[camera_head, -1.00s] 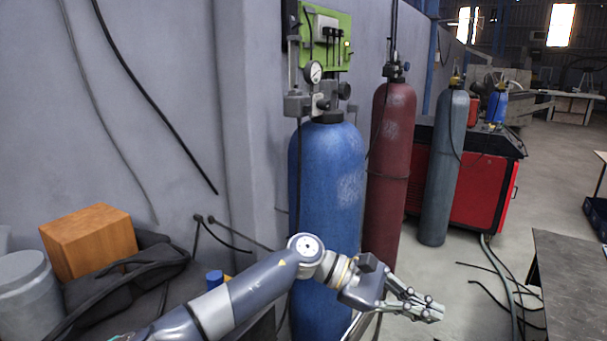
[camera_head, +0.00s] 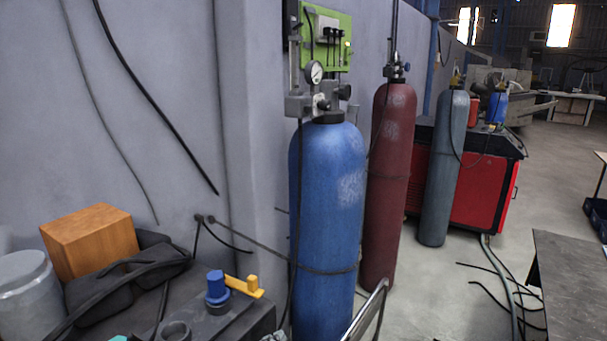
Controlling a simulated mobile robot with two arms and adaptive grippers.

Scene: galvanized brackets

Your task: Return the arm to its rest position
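Neither of my grippers nor any arm link shows in the head view now. The space in front of the blue gas cylinder (camera_head: 326,210) is clear of my arm, and the cylinder's lower body is in plain sight. A blue knob (camera_head: 216,287) and a yellow lever (camera_head: 243,286) show on a dark grey block (camera_head: 225,318) at the bottom. Whether either gripper is open or shut is out of sight.
A dark red cylinder (camera_head: 388,180) and a grey cylinder (camera_head: 443,170) stand behind the blue one. An orange-brown box (camera_head: 90,243) and a grey canister (camera_head: 28,290) are at the lower left. A dark table (camera_head: 570,275) stands at the right. Cables lie on the floor.

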